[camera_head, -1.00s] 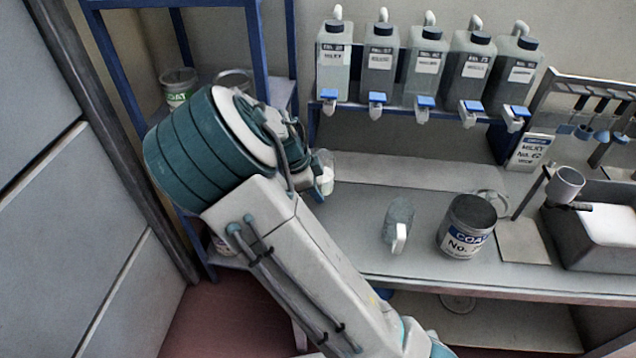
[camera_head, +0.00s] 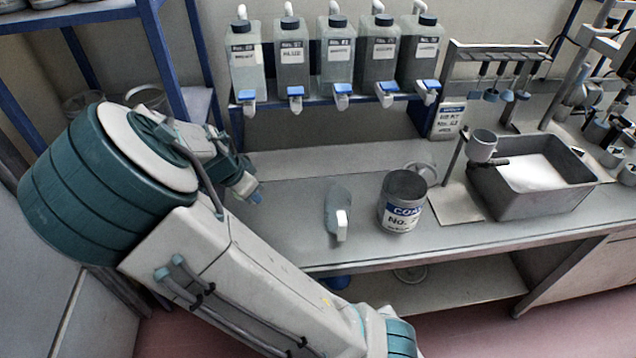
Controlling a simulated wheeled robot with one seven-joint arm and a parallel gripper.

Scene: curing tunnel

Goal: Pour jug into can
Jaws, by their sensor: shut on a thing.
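The can (camera_head: 402,202) is an open grey tin with a blue and white label. It stands upright on the bench. A clear grey jug (camera_head: 337,206) with a white handle is on the bench just left of the can, apart from it. My gripper (camera_head: 250,189) is at the left end of the bench, well left of both, and mostly hidden behind my wrist. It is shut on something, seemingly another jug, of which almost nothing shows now. The contents of the can and the jug cannot be made out.
Several bottles with blue taps (camera_head: 340,90) line a shelf above the bench. A grey tray (camera_head: 540,178) with white contents and a small cup (camera_head: 482,146) on a stand are to the right. A blue rack (camera_head: 180,60) stands at left. The bench between gripper and jug is clear.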

